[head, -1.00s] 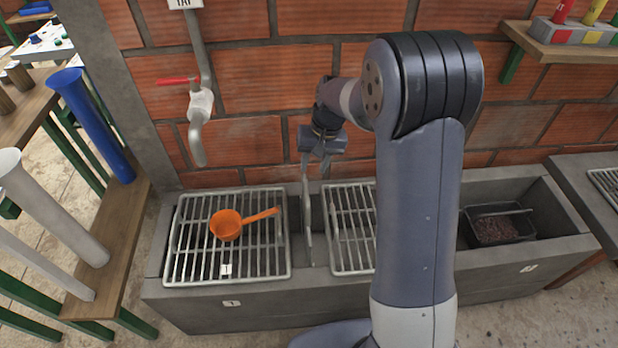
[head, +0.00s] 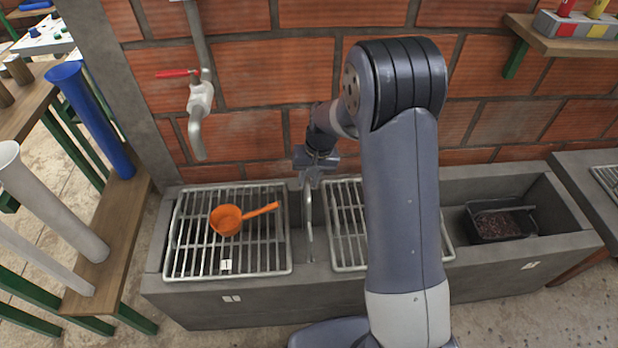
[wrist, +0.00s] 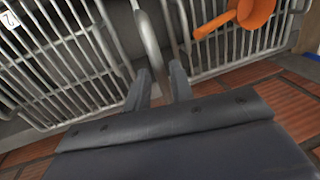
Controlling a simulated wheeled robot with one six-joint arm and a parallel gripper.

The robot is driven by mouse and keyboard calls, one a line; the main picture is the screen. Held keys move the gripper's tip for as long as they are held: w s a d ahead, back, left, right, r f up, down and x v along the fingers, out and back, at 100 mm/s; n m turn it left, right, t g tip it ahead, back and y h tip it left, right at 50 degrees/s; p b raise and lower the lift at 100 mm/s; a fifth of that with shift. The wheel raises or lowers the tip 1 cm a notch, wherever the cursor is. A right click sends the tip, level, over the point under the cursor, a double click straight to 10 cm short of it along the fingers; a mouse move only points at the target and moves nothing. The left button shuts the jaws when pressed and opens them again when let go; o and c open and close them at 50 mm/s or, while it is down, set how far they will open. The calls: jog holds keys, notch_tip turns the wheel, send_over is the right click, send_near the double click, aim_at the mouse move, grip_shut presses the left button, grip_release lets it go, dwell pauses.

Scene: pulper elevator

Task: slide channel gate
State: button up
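The channel gate (head: 309,222) is a narrow grey plate with a rounded edge, standing upright across the concrete channel (head: 200,298) between two wire racks. My gripper (head: 312,183) is at its upper, wall-side end. The exact contact is partly hidden by the fingers. The gate's lower part is hidden inside the channel.
An orange ladle (head: 228,220) lies on the left rack (head: 183,262). The right rack (head: 350,262) is partly behind my arm. A black tray (head: 490,228) sits in the channel's right end. A tap (head: 198,125) with a red handle projects from the brick wall.

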grip_shut()
notch_tip(320, 180, down, 14)
jog(key=b, duration=0.8)
jog(key=shift+f+b, duration=0.2)
jog(key=shift+b, duration=0.2)
grip_release()
jog(key=shift+f, duration=0.15)
jog(key=o, duration=0.3)
jog(key=shift+r, duration=0.2)
